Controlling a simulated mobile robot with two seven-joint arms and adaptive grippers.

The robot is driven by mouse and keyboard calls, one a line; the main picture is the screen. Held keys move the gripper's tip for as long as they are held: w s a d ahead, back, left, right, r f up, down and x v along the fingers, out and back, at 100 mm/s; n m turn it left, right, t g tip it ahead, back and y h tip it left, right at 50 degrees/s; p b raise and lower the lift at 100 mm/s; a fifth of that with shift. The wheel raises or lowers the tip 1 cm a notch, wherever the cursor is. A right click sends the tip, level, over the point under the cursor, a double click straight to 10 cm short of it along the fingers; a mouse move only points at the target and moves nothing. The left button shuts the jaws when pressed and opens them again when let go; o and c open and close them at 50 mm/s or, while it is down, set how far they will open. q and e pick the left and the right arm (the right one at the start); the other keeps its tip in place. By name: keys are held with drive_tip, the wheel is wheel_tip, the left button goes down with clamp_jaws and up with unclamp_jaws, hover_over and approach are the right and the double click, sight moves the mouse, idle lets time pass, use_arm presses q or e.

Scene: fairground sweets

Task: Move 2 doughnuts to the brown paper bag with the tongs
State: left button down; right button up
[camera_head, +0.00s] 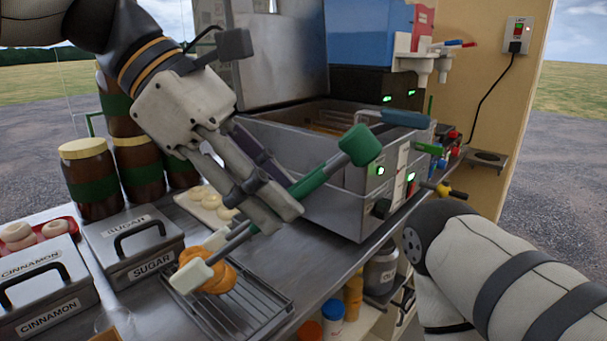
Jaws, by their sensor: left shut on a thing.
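My left gripper (274,212) is shut on the tongs (312,184), which have a green handle and slant down to the left. The tongs' pale lower end (191,277) is at the golden-brown doughnuts (219,279) over the left part of the wire rack (250,312). I cannot tell whether the tongs pinch a doughnut. The doughnuts overlap, so how many there are is unclear. My right arm comes in at the lower right, its gripper out of view. I cannot make out the brown paper bag.
Sugar (135,250) and cinnamon (45,290) boxes stand left of the rack. Pale dough rings lie on a tray (187,204) behind it. The steel fryer (325,190) stands at the back right. Brown jars (92,180) stand at the back left. The counter's front right edge is clear.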

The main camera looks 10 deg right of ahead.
use_arm(q)
drive_tip(key=s+a, duration=0.3)
drive_tip(key=a, duration=0.4)
drive_tip(key=s+a, duration=0.4)
drive_tip(key=a, duration=0.3)
drive_tip(key=f, duration=0.5)
drive_tip(key=shift+w+d, duration=0.15)
drive_tip(key=shift+w, duration=0.05)
drive_tip(key=c, duration=1.6)
unclamp_jaws()
drive_tip(key=shift+o, duration=0.3)
wheel_tip(320, 180, up, 7)
